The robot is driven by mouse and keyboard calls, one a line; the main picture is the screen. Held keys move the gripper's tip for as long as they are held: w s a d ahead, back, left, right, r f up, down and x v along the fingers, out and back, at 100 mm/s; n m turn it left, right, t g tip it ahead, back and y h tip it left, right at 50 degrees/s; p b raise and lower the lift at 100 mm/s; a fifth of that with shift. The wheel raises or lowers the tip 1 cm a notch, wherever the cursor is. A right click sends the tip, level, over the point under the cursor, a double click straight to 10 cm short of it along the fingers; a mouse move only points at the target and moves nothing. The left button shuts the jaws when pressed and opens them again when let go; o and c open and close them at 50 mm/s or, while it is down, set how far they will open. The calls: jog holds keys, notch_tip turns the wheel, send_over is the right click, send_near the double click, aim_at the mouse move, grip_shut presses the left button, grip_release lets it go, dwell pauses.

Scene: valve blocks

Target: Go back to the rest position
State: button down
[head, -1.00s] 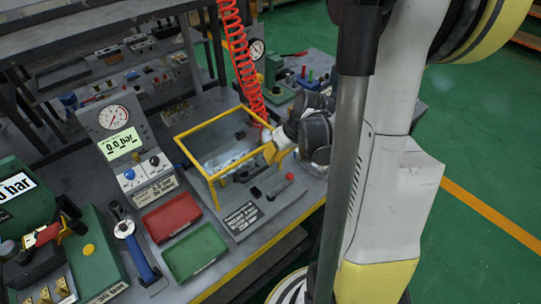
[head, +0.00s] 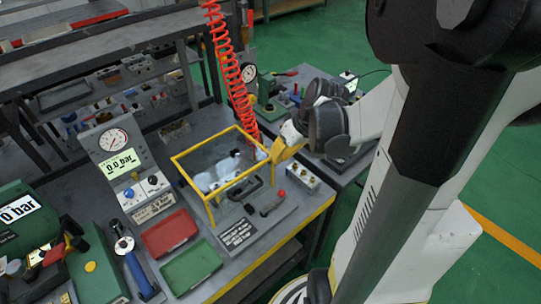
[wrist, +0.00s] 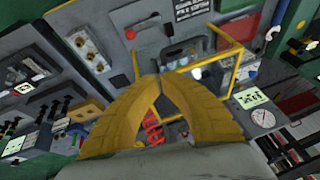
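My gripper (head: 285,150) has yellow fingers and a dark wrist. In the head view it hangs in the air by the right corner of the yellow guard frame (head: 205,148) on the bench. In the wrist view the curved fingers of my gripper (wrist: 160,78) meet at the tips, with nothing seen between the tips. The red coiled hose (wrist: 153,130) shows through the gap behind them. The guard frame also shows in the wrist view (wrist: 231,42). Pale, shiny parts (head: 222,172) lie inside the frame, their shape unclear.
A red tray (head: 170,233) and a green tray (head: 191,267) lie at the bench front. A gauge panel (head: 113,140) stands left, and a red coiled hose (head: 232,75) hangs behind the frame. A valve block (head: 300,178) sits right.

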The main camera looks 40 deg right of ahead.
jog(key=shift+s+r, duration=0.1)
jog(key=shift+r, duration=0.1)
jog(key=shift+a, duration=0.15)
